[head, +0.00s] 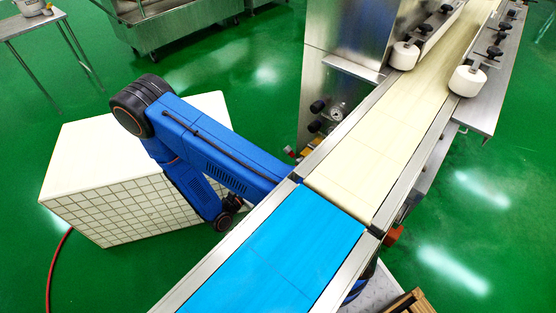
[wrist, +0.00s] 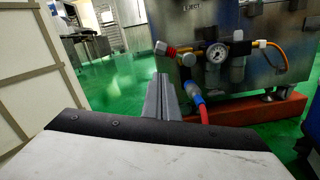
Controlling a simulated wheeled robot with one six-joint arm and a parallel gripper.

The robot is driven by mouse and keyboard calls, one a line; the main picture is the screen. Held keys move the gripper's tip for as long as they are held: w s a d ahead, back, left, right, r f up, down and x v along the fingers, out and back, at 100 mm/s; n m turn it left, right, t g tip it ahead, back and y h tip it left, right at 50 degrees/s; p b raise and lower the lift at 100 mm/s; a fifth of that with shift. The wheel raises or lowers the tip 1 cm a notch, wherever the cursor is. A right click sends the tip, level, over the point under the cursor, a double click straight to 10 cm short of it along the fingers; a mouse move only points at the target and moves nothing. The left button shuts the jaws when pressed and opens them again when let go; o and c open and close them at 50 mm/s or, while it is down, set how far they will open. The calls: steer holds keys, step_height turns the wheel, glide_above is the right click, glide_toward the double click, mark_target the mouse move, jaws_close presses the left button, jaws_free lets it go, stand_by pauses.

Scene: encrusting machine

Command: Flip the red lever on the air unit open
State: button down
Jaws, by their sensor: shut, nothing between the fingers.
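The air unit shows in the wrist view on the front of a steel machine, with a round pressure gauge (wrist: 217,53) and a silver fitting (wrist: 187,59). The small red lever (wrist: 171,51) is at the unit's left end; its exact angle is hard to tell. My gripper (wrist: 159,78) is shut and empty, its fingers pointing up toward the unit, below and slightly left of the lever in the picture. I see no contact. In the head view the gauge (head: 336,113) shows beside the conveyor, and my gripper is hidden.
A blue connector (wrist: 193,92) with a red hose (wrist: 205,114) hangs below the unit, close right of my fingers. An orange-red base beam (wrist: 250,108) runs under the machine. The conveyor (head: 285,252) crosses over my arm. A white tiled box (head: 120,195) stands at left.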

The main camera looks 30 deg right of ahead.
mark_target(294, 155)
steer(key=x, duration=1)
stand_by(0.4)
steer(key=shift+r, duration=0.1)
stand_by(0.3)
